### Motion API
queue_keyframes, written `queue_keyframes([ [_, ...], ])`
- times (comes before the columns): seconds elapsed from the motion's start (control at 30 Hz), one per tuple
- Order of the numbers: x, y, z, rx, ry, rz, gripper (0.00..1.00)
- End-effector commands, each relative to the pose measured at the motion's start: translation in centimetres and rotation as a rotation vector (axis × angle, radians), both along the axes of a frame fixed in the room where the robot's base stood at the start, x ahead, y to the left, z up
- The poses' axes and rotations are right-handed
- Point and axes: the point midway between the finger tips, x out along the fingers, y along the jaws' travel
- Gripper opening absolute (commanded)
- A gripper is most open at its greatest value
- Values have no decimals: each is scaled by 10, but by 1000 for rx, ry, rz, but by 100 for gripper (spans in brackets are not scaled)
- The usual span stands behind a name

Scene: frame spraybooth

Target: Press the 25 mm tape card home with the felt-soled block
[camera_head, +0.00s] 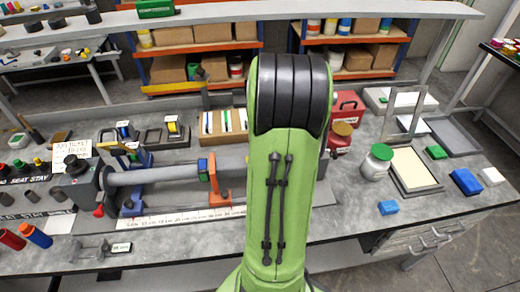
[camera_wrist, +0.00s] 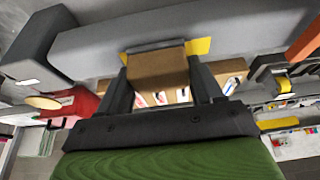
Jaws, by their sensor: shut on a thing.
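My gripper (camera_wrist: 163,75) is shut on a brown block (camera_wrist: 160,80) in the wrist view, one dark finger on each side. A grey sole (camera_wrist: 153,46) shows along the block's far edge. A yellow card (camera_wrist: 200,46) lies against the long grey tube (camera_wrist: 230,22), sticking out to both sides of the block's sole. The block covers the card's middle. The sole is at the card or very close; I cannot tell whether it touches. In the head view the grey tube (camera_head: 160,175) lies along the bench, and my arm hides my gripper and the block.
An orange support (camera_head: 217,185) stands at the tube, with a dark clamp housing (camera_head: 80,185) at its left end. A wooden card rack (camera_head: 222,127), a red box (camera_head: 346,106) and a white jar (camera_head: 377,162) stand on the bench. A long scale (camera_head: 180,219) lies in front.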

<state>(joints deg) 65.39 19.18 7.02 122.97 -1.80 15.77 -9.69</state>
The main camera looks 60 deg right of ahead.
Motion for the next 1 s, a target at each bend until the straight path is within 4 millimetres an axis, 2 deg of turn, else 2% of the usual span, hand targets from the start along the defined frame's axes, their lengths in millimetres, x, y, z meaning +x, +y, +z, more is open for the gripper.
queue_keyframes([
  [0.37, -20, -17, -3, 2, 1, -1, 41],
  [0.8, 4, 4, -1, 0, 1, 1, 41],
  [1.0, 9, 8, -1, 0, 0, 1, 41],
])
